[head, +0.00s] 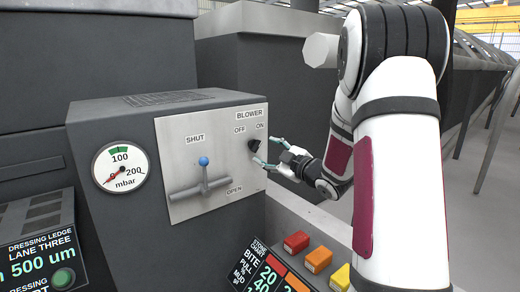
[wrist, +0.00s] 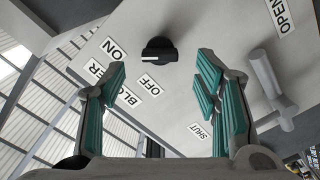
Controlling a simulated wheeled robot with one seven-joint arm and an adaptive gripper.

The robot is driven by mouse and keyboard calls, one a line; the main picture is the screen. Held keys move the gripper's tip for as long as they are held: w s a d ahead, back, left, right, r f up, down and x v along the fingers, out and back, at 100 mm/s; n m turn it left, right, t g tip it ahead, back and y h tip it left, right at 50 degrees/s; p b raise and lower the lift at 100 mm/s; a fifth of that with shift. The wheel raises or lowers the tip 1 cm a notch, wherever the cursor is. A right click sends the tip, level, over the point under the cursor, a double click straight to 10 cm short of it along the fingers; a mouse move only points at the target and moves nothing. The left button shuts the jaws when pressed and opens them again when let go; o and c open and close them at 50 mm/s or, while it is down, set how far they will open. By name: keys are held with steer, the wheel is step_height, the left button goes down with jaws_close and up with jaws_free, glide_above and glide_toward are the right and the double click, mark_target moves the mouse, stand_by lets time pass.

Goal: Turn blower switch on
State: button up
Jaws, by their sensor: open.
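The blower switch (head: 253,146) is a black rotary knob on a light grey panel (head: 180,152), below the labels OFF and ON. In the wrist view the knob (wrist: 160,48) shows near the top middle, with a white line on its grip. The line points left in that view, to the ON label (wrist: 116,48) rather than the OFF label (wrist: 148,81). My gripper (head: 266,152) is open and empty, close to the panel at the knob's right. In the wrist view my gripper's teal fingers (wrist: 160,98) stand wide apart, with the knob beyond the gap between them.
A blue-tipped lever (head: 203,175) sits between SHUT and OPEN on the same panel. A round mbar gauge (head: 120,167) is left of it. Red, orange and yellow buttons (head: 318,260) lie below, near my arm.

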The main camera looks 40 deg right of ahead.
steer(key=shift+s, duration=2.65)
steer(key=s+a+f+m+g, duration=0.1)
steer(key=s+a+m+g, duration=0.2)
steer(key=s+a+g, duration=0.55)
steer(key=s+a+f+m+g, duration=0.1)
steer(key=s+a+m+g, duration=0.25)
steer(key=s+a, duration=0.95)
steer(key=s+a+f+m+g, duration=0.1)
steer(key=s+a+m+g, duration=0.4)
steer(key=s, duration=1.1)
step_height(320, 180, up, 28)
steer(key=a+n+t+p, duration=0.1)
steer(key=t+p, duration=0.2)
steer(key=p, duration=2.3)
steer(key=shift+s+h, duration=0.25)
steer(key=shift+h, duration=0.05)
